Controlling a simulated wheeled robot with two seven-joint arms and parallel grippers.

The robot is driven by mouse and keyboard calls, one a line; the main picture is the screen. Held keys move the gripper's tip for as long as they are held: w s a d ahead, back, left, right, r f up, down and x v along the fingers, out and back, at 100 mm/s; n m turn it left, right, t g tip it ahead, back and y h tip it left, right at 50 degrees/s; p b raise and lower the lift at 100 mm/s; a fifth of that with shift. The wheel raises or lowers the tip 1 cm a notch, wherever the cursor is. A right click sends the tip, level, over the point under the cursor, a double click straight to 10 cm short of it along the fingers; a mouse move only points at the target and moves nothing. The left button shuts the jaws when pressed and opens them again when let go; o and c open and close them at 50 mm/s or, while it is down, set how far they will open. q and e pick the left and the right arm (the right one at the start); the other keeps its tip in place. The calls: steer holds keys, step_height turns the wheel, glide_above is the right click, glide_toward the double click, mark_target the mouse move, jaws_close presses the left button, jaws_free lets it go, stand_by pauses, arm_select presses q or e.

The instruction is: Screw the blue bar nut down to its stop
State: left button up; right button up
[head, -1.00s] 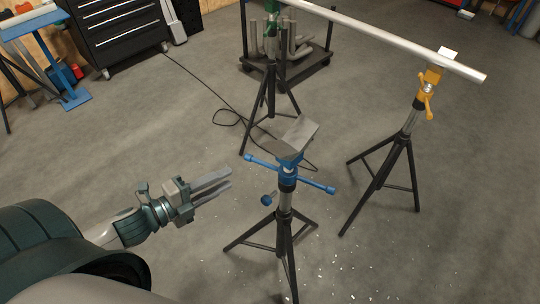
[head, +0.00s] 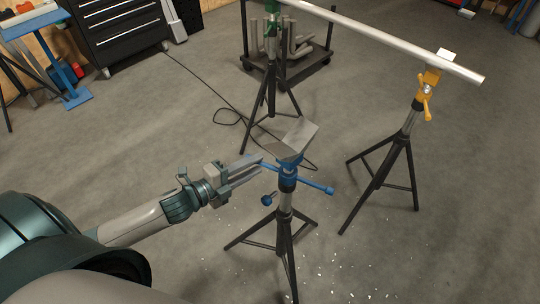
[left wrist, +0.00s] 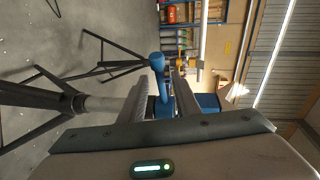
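The blue bar nut (head: 312,186) sits around the post of the near stand (head: 284,205), below its tilted grey V-shaped head (head: 298,137). Its bar runs across the post, with the right end free and the left end partly covered by my gripper. My left gripper (head: 258,164) is level with that left end. In the left wrist view the two fingers (left wrist: 160,92) stand apart, and the blue bar (left wrist: 158,64) shows between them. I cannot tell whether either finger touches it. My right gripper is not in view.
A blue knob (head: 267,200) sticks out from the near stand's post. An orange-headed stand (head: 429,82) and a green-headed stand (head: 271,45) carry a long pale pipe (head: 390,44). A cable (head: 228,116) lies on the floor. Floor left of the near stand is clear.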

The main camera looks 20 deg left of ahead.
arm_select(q)
steer(key=p+x, duration=0.1)
steer(key=x, duration=0.5)
steer(key=shift+w+d+f, duration=0.15)
steer(key=shift+w, duration=0.2)
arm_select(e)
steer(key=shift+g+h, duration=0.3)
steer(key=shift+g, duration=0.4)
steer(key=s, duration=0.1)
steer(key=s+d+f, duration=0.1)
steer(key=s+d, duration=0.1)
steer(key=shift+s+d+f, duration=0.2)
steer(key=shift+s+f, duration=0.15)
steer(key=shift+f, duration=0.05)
arm_select(q)
steer(key=c, duration=0.7)
jaws_close()
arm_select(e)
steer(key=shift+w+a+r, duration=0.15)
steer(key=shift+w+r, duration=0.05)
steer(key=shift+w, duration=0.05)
